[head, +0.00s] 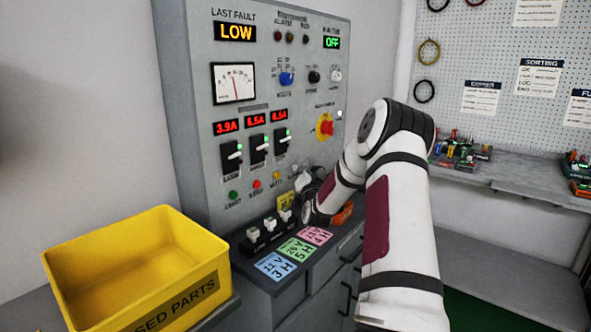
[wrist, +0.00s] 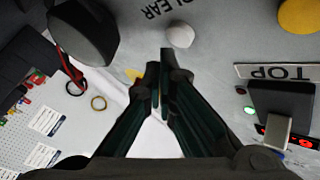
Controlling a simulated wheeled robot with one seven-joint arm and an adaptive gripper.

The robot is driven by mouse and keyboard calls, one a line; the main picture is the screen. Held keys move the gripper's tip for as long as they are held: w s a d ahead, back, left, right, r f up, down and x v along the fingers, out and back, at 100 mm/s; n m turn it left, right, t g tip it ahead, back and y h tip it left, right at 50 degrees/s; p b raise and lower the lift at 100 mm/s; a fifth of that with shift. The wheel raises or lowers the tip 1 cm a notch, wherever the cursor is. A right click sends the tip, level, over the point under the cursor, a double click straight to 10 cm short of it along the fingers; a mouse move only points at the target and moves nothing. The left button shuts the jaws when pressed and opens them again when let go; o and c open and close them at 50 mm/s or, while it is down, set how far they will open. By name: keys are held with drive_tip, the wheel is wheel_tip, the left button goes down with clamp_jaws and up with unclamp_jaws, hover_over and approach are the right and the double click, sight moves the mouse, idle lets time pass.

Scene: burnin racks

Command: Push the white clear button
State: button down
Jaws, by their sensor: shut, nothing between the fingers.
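The white clear button (wrist: 180,36) is a small round knob on the grey panel, just beside an upside-down label whose visible letters read "LEAR". In the wrist view it lies slightly beyond and to the right of my fingertips. My gripper (wrist: 160,75) is shut and empty, its two dark fingers together and pointing at the panel. A gap shows between the fingertips and the button in the picture; I cannot tell the true depth. In the head view my gripper is at the lower right of the control panel (head: 205,100), and its fingertips are hard to make out.
A yellow round part (wrist: 300,12) and a dark switch block (wrist: 282,100) sit right of the button in the wrist view. A yellow bin (head: 135,265) stands left of the desk. A red emergency knob (head: 326,126) sits above my gripper. A pegboard (head: 490,85) is at right.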

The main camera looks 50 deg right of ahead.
drive_tip(key=s+p, duration=0.1)
drive_tip(key=s, duration=0.4)
drive_tip(key=shift+d+p, duration=0.2)
drive_tip(key=shift+p, duration=0.1)
idle(0.9)
